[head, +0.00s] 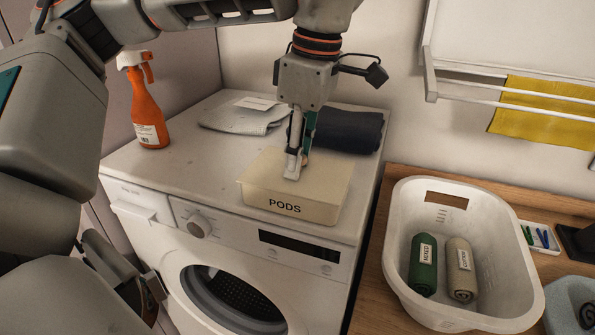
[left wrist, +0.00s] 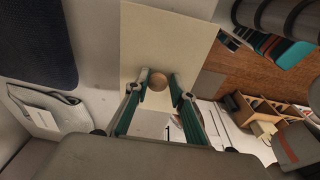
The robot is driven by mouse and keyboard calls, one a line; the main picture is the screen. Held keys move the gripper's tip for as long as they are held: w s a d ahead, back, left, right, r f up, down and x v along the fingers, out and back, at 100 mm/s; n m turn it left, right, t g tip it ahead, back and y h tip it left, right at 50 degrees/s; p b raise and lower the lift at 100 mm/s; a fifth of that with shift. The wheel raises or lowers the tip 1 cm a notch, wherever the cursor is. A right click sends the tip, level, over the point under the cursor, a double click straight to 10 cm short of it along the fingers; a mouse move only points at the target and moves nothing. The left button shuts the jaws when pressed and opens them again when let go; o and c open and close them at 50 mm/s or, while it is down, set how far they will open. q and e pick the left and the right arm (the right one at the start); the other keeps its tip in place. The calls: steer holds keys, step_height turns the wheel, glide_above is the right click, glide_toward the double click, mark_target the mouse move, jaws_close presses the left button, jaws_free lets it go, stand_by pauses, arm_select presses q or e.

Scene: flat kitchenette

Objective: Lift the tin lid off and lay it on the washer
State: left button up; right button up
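The cream tin (head: 268,207) marked PODS stands on the washer (head: 150,187), near its front right part. Its pale lid (head: 326,176) is on top of it. My left gripper (head: 297,172) points down over the middle of the lid. In the left wrist view, the lid (left wrist: 165,35) has a round wooden knob (left wrist: 158,82) that lies between the two fingertips. The fingers look open around the knob, with a narrow gap on the right side. In the head view the fingers mostly hide the knob. My right gripper is not clearly seen.
An orange spray bottle (head: 147,110) stands at the washer's back left. A folded grey cloth (head: 225,119) and a dark rolled towel (head: 350,130) lie behind the tin. The washer top left of the tin is clear. A white basket (head: 397,254) with rolled towels stands right.

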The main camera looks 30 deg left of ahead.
arm_select(q)
steer(key=shift+a+f, duration=0.1)
steer(key=shift+f, duration=0.35)
jaws_close()
